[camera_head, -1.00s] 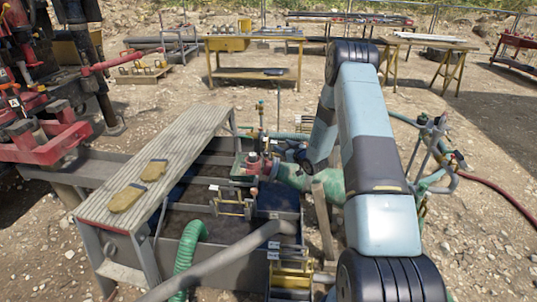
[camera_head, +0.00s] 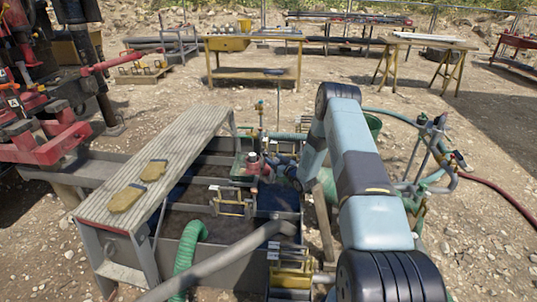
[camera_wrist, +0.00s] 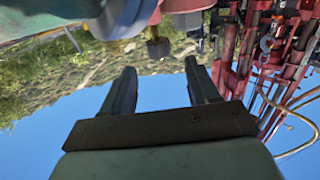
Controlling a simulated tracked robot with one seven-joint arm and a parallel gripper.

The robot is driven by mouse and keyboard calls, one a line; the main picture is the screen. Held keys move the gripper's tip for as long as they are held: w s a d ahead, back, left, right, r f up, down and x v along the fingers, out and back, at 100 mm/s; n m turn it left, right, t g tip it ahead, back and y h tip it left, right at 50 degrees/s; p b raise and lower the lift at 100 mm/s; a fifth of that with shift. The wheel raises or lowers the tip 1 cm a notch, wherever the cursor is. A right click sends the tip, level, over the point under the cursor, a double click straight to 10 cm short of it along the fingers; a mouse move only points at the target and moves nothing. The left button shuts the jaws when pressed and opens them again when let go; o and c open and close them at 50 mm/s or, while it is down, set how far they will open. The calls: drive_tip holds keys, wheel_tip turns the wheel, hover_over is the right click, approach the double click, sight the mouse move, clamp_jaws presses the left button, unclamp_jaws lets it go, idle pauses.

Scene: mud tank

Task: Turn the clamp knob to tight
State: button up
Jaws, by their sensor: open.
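My gripper (camera_wrist: 160,66) shows in the wrist view with its two dark fingers apart and nothing between them. A small dark knob-like part (camera_wrist: 157,46) is just beyond the fingertips, below red and grey machinery (camera_wrist: 186,10) at the top edge. I cannot tell for sure that it is the clamp knob. In the head view, the end of my arm is beside a red pump-like unit (camera_head: 252,164) over the tank. My fingers and the knob cannot be made out there.
The mud tank (camera_head: 240,260) has a walkway (camera_head: 165,160) on its left with yellow gloves (camera_head: 126,198) on it. A green hose (camera_head: 188,250) and a grey pipe (camera_head: 225,262) cross the front. Hoses and valves (camera_head: 435,150) stand to the right. Worktables (camera_head: 253,62) are farther back.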

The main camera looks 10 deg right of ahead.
sight(268, 154)
drive_tip(key=x, duration=0.6)
drive_tip(key=shift+w+a, duration=0.15)
drive_tip(key=shift+w, duration=0.25)
